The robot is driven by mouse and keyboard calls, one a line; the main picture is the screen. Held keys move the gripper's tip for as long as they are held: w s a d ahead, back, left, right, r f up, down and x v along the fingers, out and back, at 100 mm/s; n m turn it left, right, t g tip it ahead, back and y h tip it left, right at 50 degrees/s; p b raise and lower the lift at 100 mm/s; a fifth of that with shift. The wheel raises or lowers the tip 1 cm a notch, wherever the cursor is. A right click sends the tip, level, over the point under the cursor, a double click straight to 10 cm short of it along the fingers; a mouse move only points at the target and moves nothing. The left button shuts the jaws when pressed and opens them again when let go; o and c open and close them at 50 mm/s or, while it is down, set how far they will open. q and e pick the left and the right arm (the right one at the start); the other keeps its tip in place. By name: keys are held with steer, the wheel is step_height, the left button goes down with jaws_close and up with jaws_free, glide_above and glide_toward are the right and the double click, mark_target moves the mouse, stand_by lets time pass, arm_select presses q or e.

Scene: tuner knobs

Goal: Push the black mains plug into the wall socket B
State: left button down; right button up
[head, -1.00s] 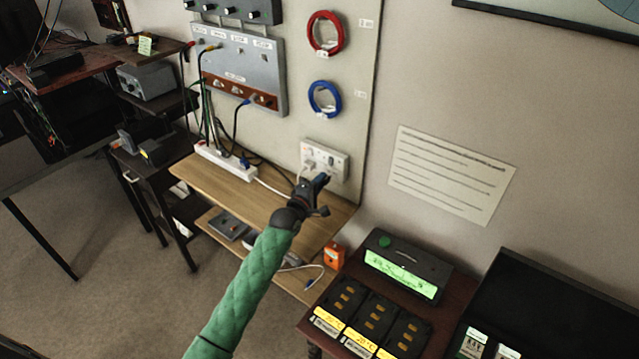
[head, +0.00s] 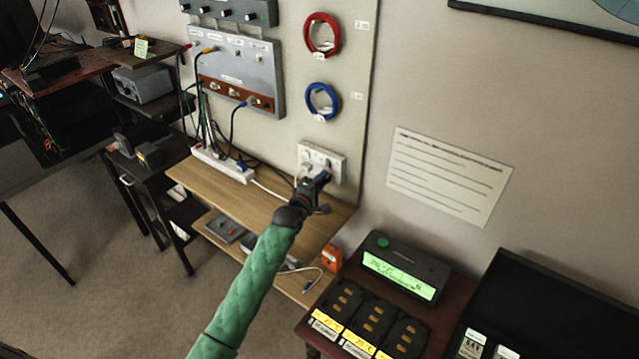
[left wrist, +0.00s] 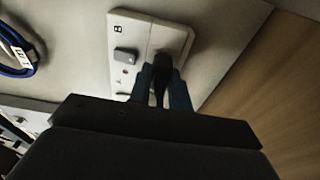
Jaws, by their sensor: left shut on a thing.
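The white double wall socket (head: 335,161) is on the lower part of the panel. In the left wrist view its plate (left wrist: 178,38) shows a letter B near its upper left corner and a grey block on its left part. My left gripper (head: 322,178) is right in front of the socket. In the left wrist view its fingers (left wrist: 160,92) are shut on the black mains plug (left wrist: 161,70). The plug is at the plate's face; how far it is in, I cannot tell. The gripper hides the pins and the holes. My right gripper is not in view.
A wooden shelf (head: 262,204) is below the socket, with a white power strip (head: 222,164) and cables. A blue cable coil (head: 322,100) hangs above. A dark table with a green-lit charger (head: 400,273) stands at the lower right.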

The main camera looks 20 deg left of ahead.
arm_select(q)
steer(key=shift+w+d, duration=0.15)
steer(key=shift+w, duration=0.2)
steer(key=c, duration=1.2)
jaws_free()
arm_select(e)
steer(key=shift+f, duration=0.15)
arm_select(q)
steer(key=shift+b+v, duration=0.45)
steer(key=shift+v, duration=0.35)
steer(key=b+v, duration=0.2)
steer(key=v, duration=0.4)
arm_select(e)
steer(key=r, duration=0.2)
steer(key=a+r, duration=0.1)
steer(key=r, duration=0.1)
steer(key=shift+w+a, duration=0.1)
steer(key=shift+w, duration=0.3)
arm_select(q)
steer(key=shift+f, duration=0.1)
steer(key=shift+s+f, duration=0.1)
steer(key=shift+s, duration=0.05)
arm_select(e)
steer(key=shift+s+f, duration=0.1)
